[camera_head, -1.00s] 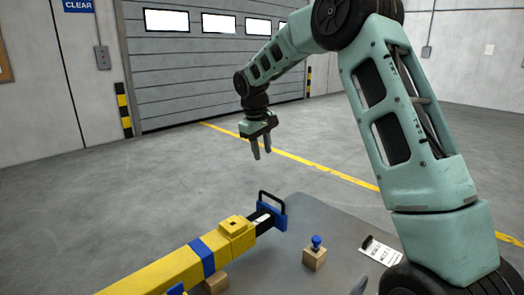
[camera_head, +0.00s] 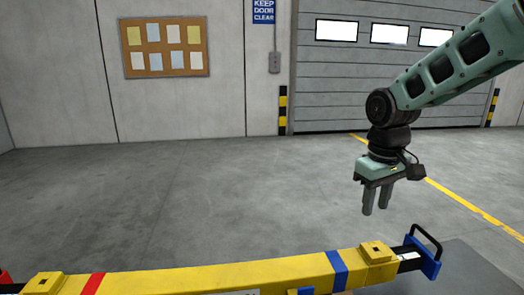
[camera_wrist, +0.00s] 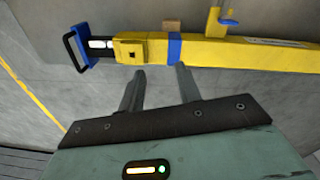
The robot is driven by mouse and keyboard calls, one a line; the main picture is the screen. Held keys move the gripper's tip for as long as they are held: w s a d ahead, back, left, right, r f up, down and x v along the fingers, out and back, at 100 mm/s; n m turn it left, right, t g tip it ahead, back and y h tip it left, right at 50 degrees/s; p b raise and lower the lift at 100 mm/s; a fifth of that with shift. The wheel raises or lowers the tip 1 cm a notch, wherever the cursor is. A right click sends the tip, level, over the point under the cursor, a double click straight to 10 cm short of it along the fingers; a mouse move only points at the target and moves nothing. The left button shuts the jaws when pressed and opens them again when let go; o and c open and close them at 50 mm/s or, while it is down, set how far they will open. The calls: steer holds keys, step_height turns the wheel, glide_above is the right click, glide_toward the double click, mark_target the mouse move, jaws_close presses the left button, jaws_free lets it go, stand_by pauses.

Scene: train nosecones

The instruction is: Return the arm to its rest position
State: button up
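My gripper (camera_head: 376,199) hangs from the green arm, pointing down, at the right of the head view. Its two dark fingers are apart with nothing between them; they also show in the wrist view (camera_wrist: 158,82). The arm is raised and bent, with its upper links running off the top right of the head view. The gripper is clear of the yellow beam (camera_head: 215,275), which lies along the bottom of the head view and across the top of the wrist view.
The beam has a red band (camera_head: 93,283), a blue band (camera_head: 337,269) and a blue end piece with a black handle (camera_head: 427,239). A grey table surface (camera_head: 478,268) shows at the bottom right. The floor behind is open, up to a roller door (camera_head: 340,90).

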steer(key=s+a+f+n, duration=0.1)
steer(key=s+a, duration=0.2)
steer(key=s, duration=0.6)
steer(key=s+a+f+n, duration=0.1)
steer(key=s+a, duration=0.3)
steer(key=s, duration=0.5)
steer(key=s+a+f+n+y, duration=0.1)
steer(key=s+a, duration=0.3)
steer(key=s, duration=0.5)
steer(key=shift+s+f+g, duration=0.3)
steer(key=shift+f, duration=0.25)
